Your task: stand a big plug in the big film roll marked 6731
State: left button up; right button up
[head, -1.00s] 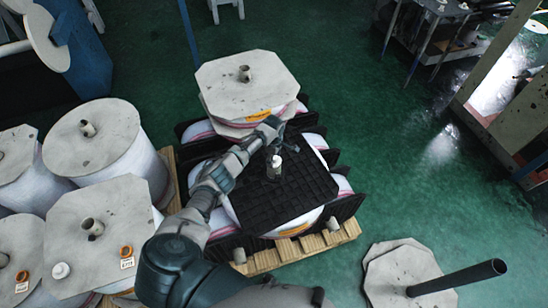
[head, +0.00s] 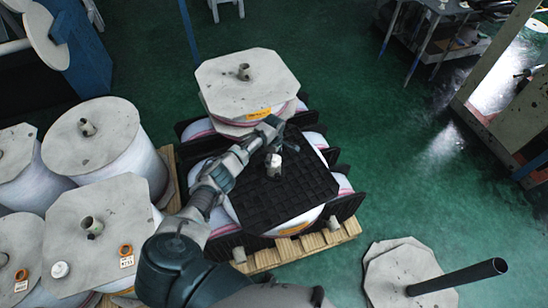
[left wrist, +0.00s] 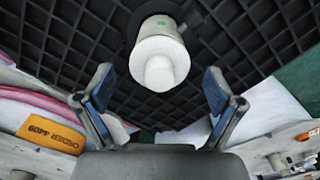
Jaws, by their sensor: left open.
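A white plug (head: 274,163) is on the black gridded sheet (head: 290,195) on top of the pallet stack. In the left wrist view the plug (left wrist: 160,52) shows its rounded end toward the camera, ahead of the fingers. My left gripper (head: 271,137) is over the sheet close by the plug; its open fingers (left wrist: 158,105) are apart with nothing between them. Film rolls stand at the left, and the front one (head: 100,220) has an open core tube and a small tag (head: 127,262) too small to read surely. My right gripper is not in view.
A roll with a pale octagonal top (head: 225,85) stands behind the sheet. A dark pole (head: 455,278) rises from plates at lower right. Green floor (head: 420,160) is clear to the right.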

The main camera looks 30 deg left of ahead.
pick_arm(q)
notch_tip(320, 180, up, 12)
jog(key=shift+f, duration=0.25)
jog(key=shift+a, duration=0.1)
